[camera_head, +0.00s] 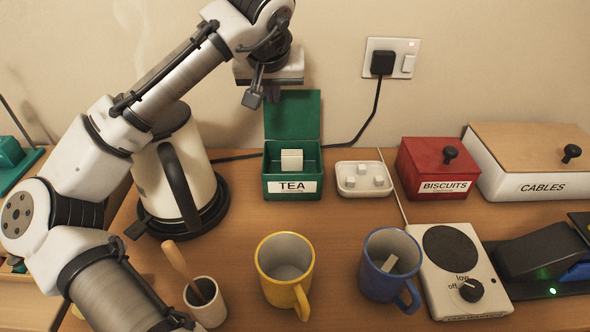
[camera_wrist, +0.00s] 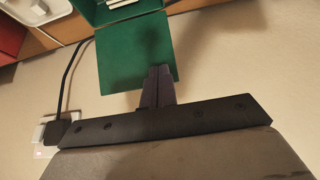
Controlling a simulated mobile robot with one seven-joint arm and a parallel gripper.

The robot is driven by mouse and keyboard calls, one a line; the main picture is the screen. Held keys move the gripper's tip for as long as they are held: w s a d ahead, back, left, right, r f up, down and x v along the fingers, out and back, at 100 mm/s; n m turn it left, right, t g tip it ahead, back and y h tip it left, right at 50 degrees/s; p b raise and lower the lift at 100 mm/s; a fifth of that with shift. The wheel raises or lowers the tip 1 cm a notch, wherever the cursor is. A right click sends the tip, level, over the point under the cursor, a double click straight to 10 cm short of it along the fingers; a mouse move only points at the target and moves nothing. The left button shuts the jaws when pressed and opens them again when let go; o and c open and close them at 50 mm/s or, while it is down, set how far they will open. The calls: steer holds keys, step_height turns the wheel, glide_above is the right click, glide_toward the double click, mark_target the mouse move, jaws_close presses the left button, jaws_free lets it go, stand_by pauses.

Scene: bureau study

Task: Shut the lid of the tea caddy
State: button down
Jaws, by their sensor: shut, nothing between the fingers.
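The green tea caddy (camera_head: 292,187), labelled TEA, stands on the desk with its lid (camera_head: 295,112) raised upright at the back. In the wrist view the open lid (camera_wrist: 120,66) hangs below the caddy body (camera_wrist: 95,14). My gripper (camera_head: 252,98) is shut and empty, at the height of the lid's upper part, at its left in the head view. In the wrist view the closed fingertips (camera_wrist: 158,72) overlap the lid's lower right part, with a shadow on it. I cannot tell whether they touch it.
A kettle (camera_head: 176,175) stands left of the caddy. A white dish (camera_head: 363,178), a red BISCUITS box (camera_head: 437,168) and a CABLES box (camera_head: 525,165) stand to the right. Yellow (camera_head: 284,272) and blue (camera_head: 391,265) mugs stand in front. A wall socket (camera_head: 390,57) with a cord is behind.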

steer(key=shift+s+r, duration=0.1)
steer(key=shift+s, duration=0.3)
steer(key=shift+s+r, duration=0.2)
steer(key=shift+s, duration=0.55)
steer(key=shift+s+r, duration=0.15)
steer(key=shift+s, duration=0.55)
steer(key=s, duration=0.4)
steer(key=shift+s+r+p, duration=0.15)
steer(key=shift+r+p, duration=0.15)
steer(key=shift+p, duration=0.05)
steer(key=shift+s+r+p, duration=0.15)
steer(key=shift+s+p, duration=0.2)
steer(key=shift+s, duration=2.5)
steer(key=shift+s, duration=0.1)
